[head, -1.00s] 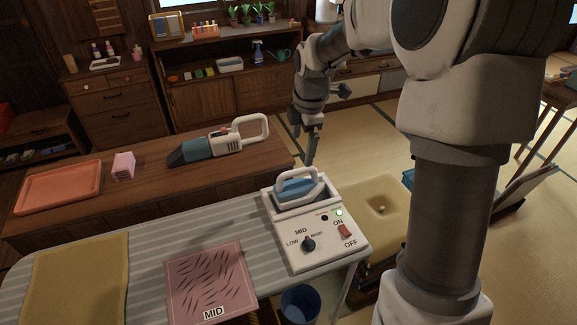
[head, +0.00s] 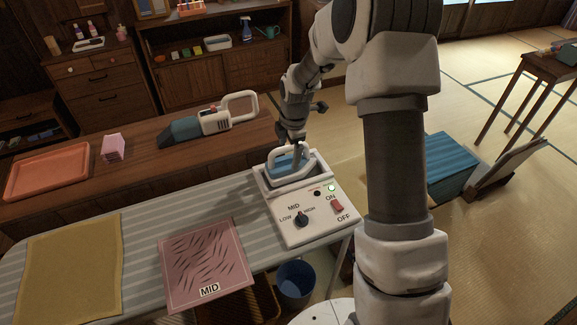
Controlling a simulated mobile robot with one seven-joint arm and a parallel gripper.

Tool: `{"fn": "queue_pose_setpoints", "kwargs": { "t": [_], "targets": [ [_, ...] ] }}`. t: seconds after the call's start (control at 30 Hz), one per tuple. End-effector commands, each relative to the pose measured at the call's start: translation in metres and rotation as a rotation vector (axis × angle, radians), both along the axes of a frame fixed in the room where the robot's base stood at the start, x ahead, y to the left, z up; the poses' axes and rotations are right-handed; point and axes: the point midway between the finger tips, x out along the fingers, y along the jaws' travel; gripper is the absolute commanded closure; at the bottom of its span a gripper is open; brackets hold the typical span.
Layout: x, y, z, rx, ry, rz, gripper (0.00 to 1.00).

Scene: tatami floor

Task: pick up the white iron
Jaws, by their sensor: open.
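The white iron (head: 284,161), with a white loop handle and a blue-grey body, sits in the recess of the white control base (head: 310,224) at the right end of the striped ironing board. My gripper (head: 297,156) is open and right at the iron's handle, coming from above and behind. The handle and fingers overlap in the picture, and I cannot tell whether they touch. The base has a LOW–MID–HIGH dial (head: 301,220), a red ON/OFF switch (head: 337,205) and a lit green light (head: 332,187).
On the striped ironing board (head: 140,224) lie a pink wrinkled cloth marked MID (head: 203,262) and a yellow cloth (head: 70,265). A blue bin (head: 295,283) stands below.

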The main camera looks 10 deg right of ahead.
Motion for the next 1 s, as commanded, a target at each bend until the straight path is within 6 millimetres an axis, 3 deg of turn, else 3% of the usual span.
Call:
{"fn": "queue_pose_setpoints", "kwargs": {
  "t": [0.3,0.63,1.0],
  "targets": [
    [0.009,-0.003,-0.041,0.001,0.002,0.000,0.00],
    [0.011,-0.003,-0.046,0.000,0.000,0.000,0.02],
    [0.011,-0.003,-0.045,0.000,0.000,0.000,0.68]
  ]
}}
